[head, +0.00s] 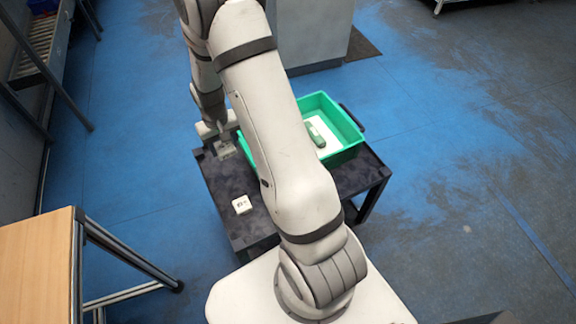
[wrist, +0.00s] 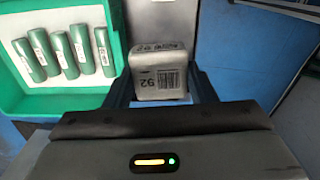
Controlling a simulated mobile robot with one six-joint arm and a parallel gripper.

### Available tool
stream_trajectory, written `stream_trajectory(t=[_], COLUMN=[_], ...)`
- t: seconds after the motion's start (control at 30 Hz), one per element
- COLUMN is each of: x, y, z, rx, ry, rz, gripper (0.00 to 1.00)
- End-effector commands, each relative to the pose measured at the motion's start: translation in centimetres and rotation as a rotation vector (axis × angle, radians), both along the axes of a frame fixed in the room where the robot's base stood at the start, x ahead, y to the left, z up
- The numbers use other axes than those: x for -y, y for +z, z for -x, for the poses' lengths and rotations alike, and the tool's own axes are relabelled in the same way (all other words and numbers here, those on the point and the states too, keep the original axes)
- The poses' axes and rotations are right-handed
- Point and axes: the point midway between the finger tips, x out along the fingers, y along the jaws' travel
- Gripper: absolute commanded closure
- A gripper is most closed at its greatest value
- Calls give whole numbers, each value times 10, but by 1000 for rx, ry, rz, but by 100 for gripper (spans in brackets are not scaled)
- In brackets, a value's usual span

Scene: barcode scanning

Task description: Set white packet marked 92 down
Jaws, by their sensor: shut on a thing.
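The white packet marked 92 (wrist: 159,72) is between the two fingers of my gripper (wrist: 160,88) in the wrist view. My gripper is shut on it, and its barcode and number face the camera, upside down. In the head view my gripper (head: 226,150) is over the far left part of the dark table (head: 226,185), beside the green tray. I cannot tell whether the packet touches the table.
The green tray (head: 352,146) stands on the table to the right, with several green tubes (wrist: 58,50) in it. Another small white packet (head: 241,204) lies on the table's near left part. Bare table lies around it. A wooden-topped bench (head: 38,262) stands at lower left.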

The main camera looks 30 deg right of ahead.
Motion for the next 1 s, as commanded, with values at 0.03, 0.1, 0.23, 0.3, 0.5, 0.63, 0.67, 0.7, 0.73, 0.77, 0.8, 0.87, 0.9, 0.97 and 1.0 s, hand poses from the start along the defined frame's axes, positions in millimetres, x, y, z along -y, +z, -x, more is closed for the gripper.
stream_trajectory(t=[0.03, 0.1, 0.23, 0.3, 0.5, 0.63, 0.67, 0.7, 0.73, 0.77, 0.8, 0.87, 0.9, 0.97, 1.0], x=[-1, -1, -1, -2, -2, -3, -3, -3, -3, -3, -3, -3, -3, -3, -3], y=[-18, -35, -67, -83, -116, -128, -129, -131, -131, -132, -131, -131, -132, -137, -143], z=[-6, -14, -33, -43, -66, -76, -78, -79, -80, -80, -81, -82, -82, -81, -81], rx=[2, 2, 3, 3, 2, 1, 1, 0, -1, -1, -1, 0, -1, -3, -4], ry=[-3, -9, -22, -31, -51, -61, -62, -64, -65, -65, -66, -66, -66, -66, -66], rz=[0, 0, 0, 0, 0, 0, 0, 0, 0, 0, 0, 0, 0, 0, 0], gripper=[76, 76, 76, 76, 76, 76, 76, 76, 76, 76, 76, 76, 76, 76, 76])
